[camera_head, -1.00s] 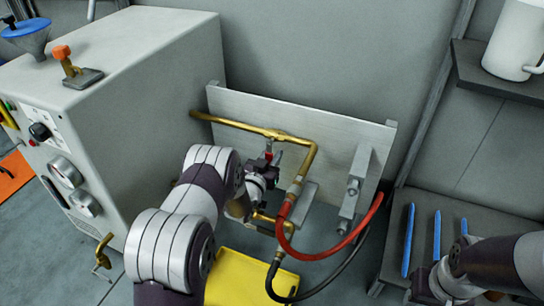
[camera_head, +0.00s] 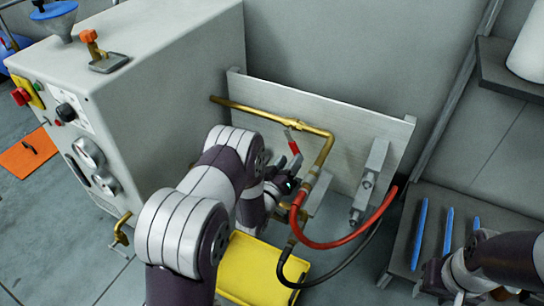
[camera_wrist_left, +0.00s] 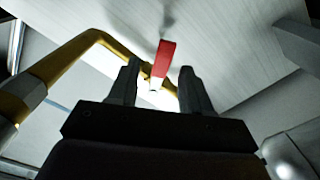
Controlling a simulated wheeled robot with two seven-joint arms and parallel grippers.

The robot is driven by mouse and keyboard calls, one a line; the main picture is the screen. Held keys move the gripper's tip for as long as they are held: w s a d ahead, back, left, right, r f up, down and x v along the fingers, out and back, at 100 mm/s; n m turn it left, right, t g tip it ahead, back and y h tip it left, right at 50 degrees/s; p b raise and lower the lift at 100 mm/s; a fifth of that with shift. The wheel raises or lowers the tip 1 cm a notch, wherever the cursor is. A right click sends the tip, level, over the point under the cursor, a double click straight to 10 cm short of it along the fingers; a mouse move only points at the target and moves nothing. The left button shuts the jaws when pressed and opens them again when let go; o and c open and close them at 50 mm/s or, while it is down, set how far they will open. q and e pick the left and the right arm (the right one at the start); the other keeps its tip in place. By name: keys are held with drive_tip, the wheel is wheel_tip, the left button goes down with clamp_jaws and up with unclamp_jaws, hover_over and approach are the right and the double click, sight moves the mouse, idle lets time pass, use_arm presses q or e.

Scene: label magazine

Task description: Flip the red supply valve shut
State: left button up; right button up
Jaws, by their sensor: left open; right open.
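My right gripper (camera_head: 434,277) is open at the lower right, over the shelf, far from the valve.
The grey machine cabinet (camera_head: 190,70) stands left of the pipes. A red hose (camera_head: 345,243) and a black hose (camera_head: 283,262) loop in front of the plate. A yellow tray (camera_head: 245,265) lies below. Blue sticks (camera_head: 447,230) lie on the right shelf.

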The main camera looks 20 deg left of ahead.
use_arm(q)
drive_tip(key=s+d+r+m+g+y+p, duration=0.1)
drive_tip(key=s+r+m+g+p, duration=0.3)
drive_tip(key=s+r+g+p, duration=0.8)
drive_tip(key=s+d+r+g, duration=0.1)
drive_tip(key=s+r, duration=0.3)
drive_tip(key=s, duration=0.1)
drive_tip(key=shift+m+g+y, duration=0.3)
drive_tip(key=shift+m+g, duration=0.1)
use_arm(e)
wheel_tip(320, 180, up, 13)
drive_tip(key=shift+r, duration=0.15)
